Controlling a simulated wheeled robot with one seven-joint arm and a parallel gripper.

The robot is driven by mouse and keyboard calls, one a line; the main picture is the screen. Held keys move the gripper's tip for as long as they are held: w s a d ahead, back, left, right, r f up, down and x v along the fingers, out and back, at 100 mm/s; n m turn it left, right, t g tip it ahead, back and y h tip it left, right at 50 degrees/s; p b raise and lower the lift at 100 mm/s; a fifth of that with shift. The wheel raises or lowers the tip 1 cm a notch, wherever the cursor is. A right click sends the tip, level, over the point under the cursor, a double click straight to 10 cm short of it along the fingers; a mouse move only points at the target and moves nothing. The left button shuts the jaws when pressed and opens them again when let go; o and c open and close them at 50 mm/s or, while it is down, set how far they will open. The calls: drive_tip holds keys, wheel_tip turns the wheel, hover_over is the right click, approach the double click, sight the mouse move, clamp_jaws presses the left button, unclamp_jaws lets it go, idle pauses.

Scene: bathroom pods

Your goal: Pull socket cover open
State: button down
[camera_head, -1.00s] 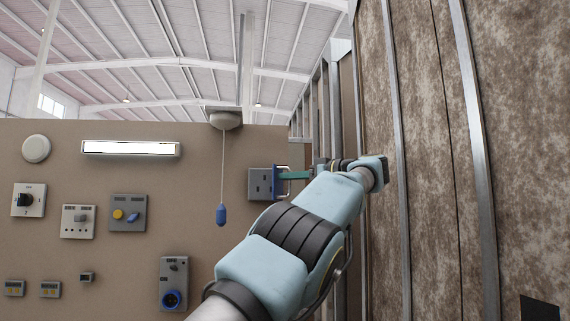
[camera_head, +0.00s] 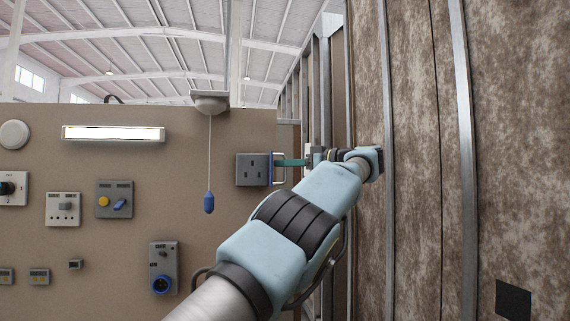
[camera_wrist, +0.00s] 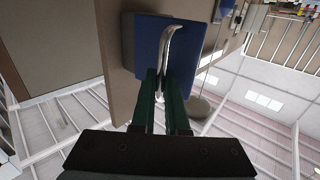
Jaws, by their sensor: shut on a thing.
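The socket cover (camera_head: 272,168) is a blue plate seen nearly edge-on at the right side of the grey socket box (camera_head: 250,169). The socket's grey face shows uncovered to the left of it. A metal loop handle stands off the cover's right side. My gripper (camera_head: 283,163) reaches in from the right with its teal fingers at this handle. In the wrist view the blue cover (camera_wrist: 160,48) fills the upper middle, and the curved metal handle (camera_wrist: 170,42) runs down between the two dark green fingers (camera_wrist: 163,95), which are shut on it.
A blue pull-cord weight (camera_head: 209,203) hangs left of the socket. A studded side wall (camera_head: 415,160) stands close to my arm on the right.

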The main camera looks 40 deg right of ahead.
drive_tip(key=c, duration=1.2)
unclamp_jaws()
drive_tip(key=p+v, duration=0.4)
drive_tip(key=v, duration=0.6)
drive_tip(key=shift+s+d+p, duration=0.2)
drive_tip(key=shift+s+p, duration=0.15)
drive_tip(key=shift+p, duration=0.05)
